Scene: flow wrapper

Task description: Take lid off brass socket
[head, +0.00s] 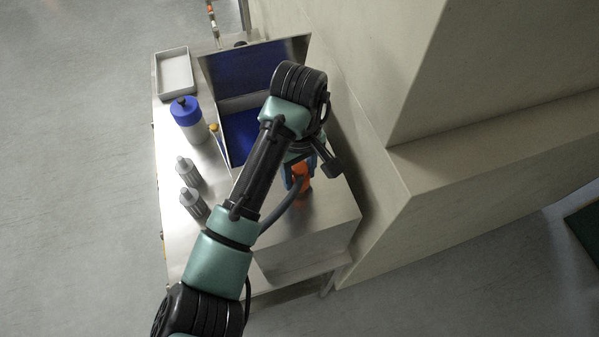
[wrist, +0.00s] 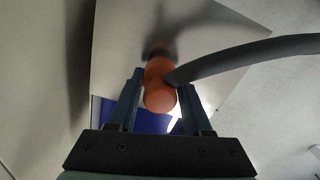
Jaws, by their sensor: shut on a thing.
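My gripper (wrist: 160,84) is shut on an orange rounded piece (wrist: 159,97) with a grey hose (wrist: 245,57) running from its side to the right. In the head view the orange piece (head: 302,184) shows under my wrist, over the right front of the steel bench top (head: 320,217). A dark orange patch behind it in the wrist view looks like its reflection in the steel. I cannot tell whether the orange piece is the lid or whether it touches anything below. No brass socket can be made out; my arm hides part of the bench.
An open box with blue inside (head: 237,76) stands behind my arm. A beige wall block (head: 480,90) is close on the right.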

